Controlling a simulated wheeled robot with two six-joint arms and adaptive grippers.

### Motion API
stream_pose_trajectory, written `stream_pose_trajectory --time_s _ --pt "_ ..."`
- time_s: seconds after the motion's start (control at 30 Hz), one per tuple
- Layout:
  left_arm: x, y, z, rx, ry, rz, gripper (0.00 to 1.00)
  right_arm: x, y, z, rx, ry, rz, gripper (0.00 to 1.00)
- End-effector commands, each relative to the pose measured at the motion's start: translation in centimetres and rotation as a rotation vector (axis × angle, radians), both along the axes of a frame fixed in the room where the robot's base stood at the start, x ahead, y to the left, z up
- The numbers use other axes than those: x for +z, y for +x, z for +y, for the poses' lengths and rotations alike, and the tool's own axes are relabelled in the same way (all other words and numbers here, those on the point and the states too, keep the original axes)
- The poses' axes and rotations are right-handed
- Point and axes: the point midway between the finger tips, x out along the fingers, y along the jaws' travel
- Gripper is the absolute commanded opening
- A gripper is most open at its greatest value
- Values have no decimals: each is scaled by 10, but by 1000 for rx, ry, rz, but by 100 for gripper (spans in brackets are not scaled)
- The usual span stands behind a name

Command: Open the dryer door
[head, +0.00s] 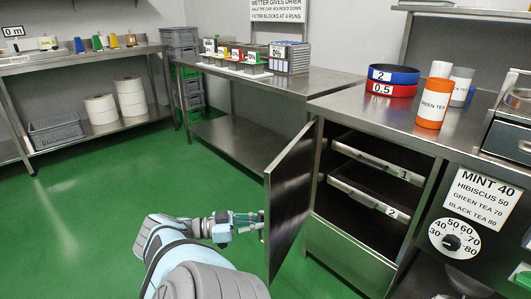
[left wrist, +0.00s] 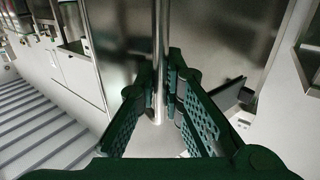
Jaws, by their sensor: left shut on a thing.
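The dryer (head: 345,245) is a steel cabinet at the right of the head view. Its door (head: 290,190) stands swung open, its edge reaching toward me and left. Inside, two racks show, labelled 1 (head: 380,164) and 2 (head: 368,197). My left gripper (head: 258,221) is at the door's outer face. In the left wrist view, my left gripper (left wrist: 164,85) is shut on the long steel bar handle (left wrist: 161,35), with a finger on either side. The door panel (left wrist: 215,50) is behind it. My right gripper is out of view.
A dial (head: 451,242) and a drying-number sign (head: 482,196) are on the panel right of the dryer. Rings (head: 391,88) and tea canisters (head: 434,103) stand on top. A steel table (head: 245,135) is behind the door. Green floor (head: 100,205) is clear at left.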

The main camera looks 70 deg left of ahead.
Motion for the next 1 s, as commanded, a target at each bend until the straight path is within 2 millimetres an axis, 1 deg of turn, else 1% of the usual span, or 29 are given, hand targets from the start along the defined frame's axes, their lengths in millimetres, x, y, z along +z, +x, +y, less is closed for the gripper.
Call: stream_pose_trajectory --time_s 0.03,0.33,0.37,0.4,0.7,1.0 --pt "-4 -3 -1 -3 -3 10 0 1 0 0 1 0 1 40" --pt "-3 -2 -2 -4 -3 10 0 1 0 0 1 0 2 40" --pt "-3 -2 -2 -4 -3 10 12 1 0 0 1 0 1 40" --pt "-3 -2 -2 -4 -3 9 18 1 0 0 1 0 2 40" --pt "-1 2 -2 -7 -1 4 18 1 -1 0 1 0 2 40" --pt "-1 1 -1 -4 0 3 18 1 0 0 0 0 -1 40"
